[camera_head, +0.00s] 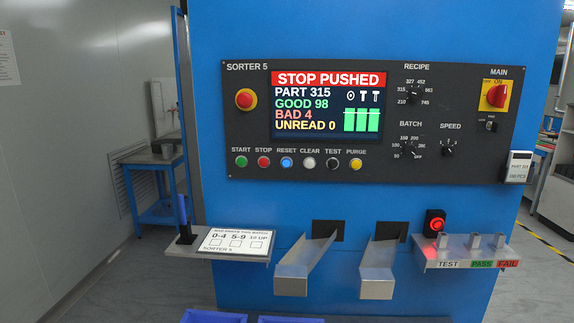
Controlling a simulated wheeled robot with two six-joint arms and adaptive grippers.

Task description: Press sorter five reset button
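The blue sorter machine carries a dark control panel (236,130) labelled SORTER 5. The blue reset button (286,162) sits in the row under the screen, between the red stop button (264,162) and the white clear button (309,163). The screen (329,104) reads STOP PUSHED, PART 315, GOOD 98, BAD 4, UNREAD 0. A red emergency stop knob (244,99) on a yellow ring is left of the screen. Neither of my grippers shows in the head view.
Two metal chutes (305,262) (378,272) stick out below the panel. A left shelf holds a card (236,241); a right shelf (465,254) has a glowing red lamp (436,224) behind it. Blue bins (213,317) are at the bottom. Space before the panel looks clear.

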